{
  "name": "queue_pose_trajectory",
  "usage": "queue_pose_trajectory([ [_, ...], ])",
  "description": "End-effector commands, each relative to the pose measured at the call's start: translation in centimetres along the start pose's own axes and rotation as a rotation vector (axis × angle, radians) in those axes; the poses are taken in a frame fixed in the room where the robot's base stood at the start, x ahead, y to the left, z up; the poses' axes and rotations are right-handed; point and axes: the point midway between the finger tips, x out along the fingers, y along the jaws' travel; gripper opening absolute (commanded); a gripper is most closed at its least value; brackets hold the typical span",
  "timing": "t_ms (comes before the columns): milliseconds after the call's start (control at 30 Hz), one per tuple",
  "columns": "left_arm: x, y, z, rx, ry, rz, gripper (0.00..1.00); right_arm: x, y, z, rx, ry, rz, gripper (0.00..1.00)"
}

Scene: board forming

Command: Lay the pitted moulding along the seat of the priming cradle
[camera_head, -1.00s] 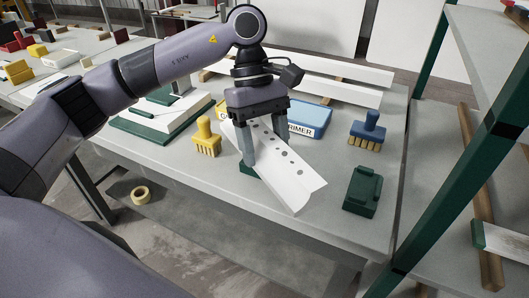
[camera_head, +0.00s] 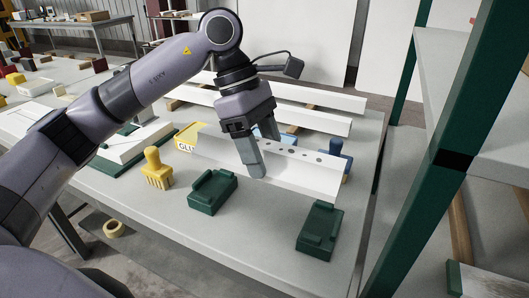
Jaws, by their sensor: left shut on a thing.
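The pitted moulding (camera_head: 308,172) is a long white strip with a row of dark spots along its upper face. My left gripper (camera_head: 254,168) is shut on it near its middle and holds it across the table, seemingly raised. Two dark green notched blocks, which look like the priming cradle, stand apart in front of the moulding: a left block (camera_head: 211,193) and a right block (camera_head: 318,231). No moulding lies in either block. Part of the moulding is hidden behind my fingers. My right gripper is not in view.
Behind the moulding are a yellow glue tub (camera_head: 188,138), a partly hidden blue tub (camera_head: 288,130) and a blue brush (camera_head: 337,150). A yellow brush (camera_head: 156,170) stands left of the blocks. White strips (camera_head: 300,92) lie at the back. A green rack post (camera_head: 425,190) rises at right.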

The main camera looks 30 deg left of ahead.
Motion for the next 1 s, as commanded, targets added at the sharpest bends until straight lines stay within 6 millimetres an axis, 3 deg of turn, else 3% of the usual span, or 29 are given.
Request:
queue_pose_trajectory([
  [467, 0.5, 0.1, -0.2, 0.002, -0.003, -0.002, 0.05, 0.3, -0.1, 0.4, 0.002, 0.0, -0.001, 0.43],
  [1000, 5.0, 0.4, -2.1, 0.003, -0.003, -0.001, 0.05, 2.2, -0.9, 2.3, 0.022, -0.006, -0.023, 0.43],
])
